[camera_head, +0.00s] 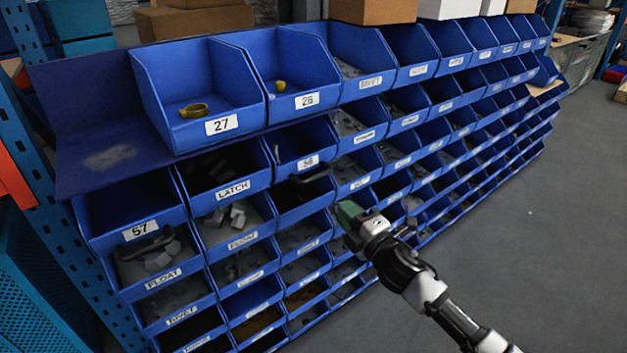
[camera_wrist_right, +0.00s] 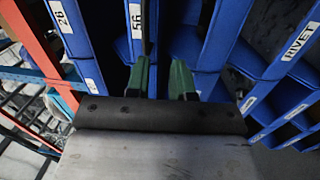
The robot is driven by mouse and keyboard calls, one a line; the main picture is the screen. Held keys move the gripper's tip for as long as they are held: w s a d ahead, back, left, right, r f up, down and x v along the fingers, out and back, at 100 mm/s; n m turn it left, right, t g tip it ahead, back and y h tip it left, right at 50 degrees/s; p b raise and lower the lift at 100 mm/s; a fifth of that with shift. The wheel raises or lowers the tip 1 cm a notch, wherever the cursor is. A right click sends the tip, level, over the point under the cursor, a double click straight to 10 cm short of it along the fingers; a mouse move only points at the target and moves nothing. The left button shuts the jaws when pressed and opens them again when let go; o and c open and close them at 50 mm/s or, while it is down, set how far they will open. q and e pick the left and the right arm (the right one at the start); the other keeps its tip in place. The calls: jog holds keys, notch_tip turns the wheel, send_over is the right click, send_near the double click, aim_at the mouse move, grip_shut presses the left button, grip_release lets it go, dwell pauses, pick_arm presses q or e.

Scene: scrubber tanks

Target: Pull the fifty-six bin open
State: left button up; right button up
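The fifty-six bin (camera_head: 307,162) is a blue bin with a white label in the second row, below bin 26. A dark handle (camera_head: 312,173) shows at its front. My right gripper (camera_head: 348,212) has green fingers and is to the right of and below that label in the head view. In the wrist view its fingers (camera_wrist_right: 163,75) are apart, with nothing clearly seen between them. The 56 label (camera_wrist_right: 136,20) is just beyond the left finger there; whether the finger touches the bin or handle I cannot tell. My left gripper is not in view.
Bins 27 (camera_head: 221,125) and 26 (camera_head: 306,100) stand in the top row above. Bin 57 (camera_head: 140,230) and the LATCH bin (camera_head: 233,190) are to the left. Cardboard boxes (camera_head: 193,21) sit on top. Grey floor (camera_head: 540,230) to the right is clear.

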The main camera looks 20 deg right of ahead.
aim_at(316, 177)
jog(key=shift+n+y, duration=0.4)
jog(key=shift+n, duration=0.2)
jog(key=x, duration=0.4)
jog(key=r+x, duration=0.1)
jog(key=x, duration=0.2)
jog(key=r+b+x, duration=0.1)
jog(key=x, duration=0.3)
jog(key=shift+w+a, duration=0.15)
jog(key=shift+a, duration=0.1)
grip_shut()
